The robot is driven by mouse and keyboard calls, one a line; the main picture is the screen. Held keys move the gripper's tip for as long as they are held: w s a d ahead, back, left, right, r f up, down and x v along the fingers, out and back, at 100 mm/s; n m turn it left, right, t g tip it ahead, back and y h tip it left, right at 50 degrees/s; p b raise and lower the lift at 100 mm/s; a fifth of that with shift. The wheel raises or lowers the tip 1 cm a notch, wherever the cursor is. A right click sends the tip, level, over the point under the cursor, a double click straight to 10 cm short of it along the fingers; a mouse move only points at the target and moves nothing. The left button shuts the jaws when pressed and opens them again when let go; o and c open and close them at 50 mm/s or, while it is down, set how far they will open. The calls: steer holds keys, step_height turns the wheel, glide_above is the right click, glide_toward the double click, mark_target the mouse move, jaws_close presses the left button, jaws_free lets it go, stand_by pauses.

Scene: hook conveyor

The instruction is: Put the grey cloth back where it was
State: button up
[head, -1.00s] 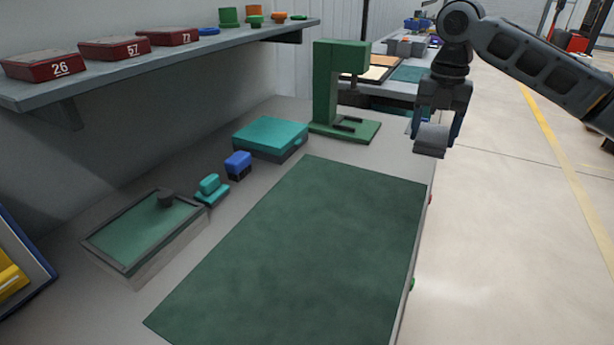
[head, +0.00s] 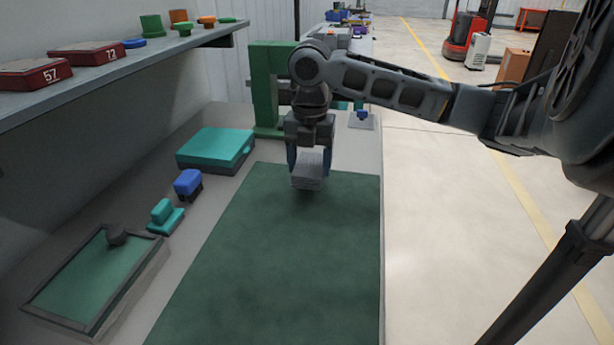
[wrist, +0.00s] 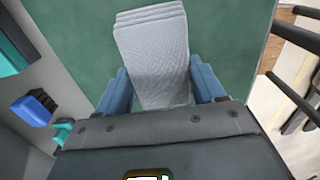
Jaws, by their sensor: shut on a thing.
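My gripper (head: 306,172) is shut on the grey cloth (head: 307,182), a folded, textured pad, above the far part of the dark green mat (head: 290,260). In the wrist view the cloth (wrist: 155,60) sits between the two blue fingers of my gripper (wrist: 163,88), with its folded layers at the far end. The green mat (wrist: 80,50) lies beneath it. I cannot tell exactly how high the cloth is above the mat.
A green press (head: 266,95) stands behind my gripper. A shelf (head: 120,75) overhangs the left. The mat's near part is clear.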

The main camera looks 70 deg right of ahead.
mark_target(308, 166)
steer(key=shift+w+a+f, duration=0.2)
steer(key=shift+a+f, duration=0.05)
steer(key=shift+f, duration=1.95)
steer(key=shift+f, duration=0.2)
steer(key=o, duration=1)
steer(key=shift+o, duration=0.2)
steer(key=shift+r, duration=0.15)
step_height(308, 166, up, 12)
steer(key=shift+r, duration=0.1)
steer(key=shift+s, duration=0.1)
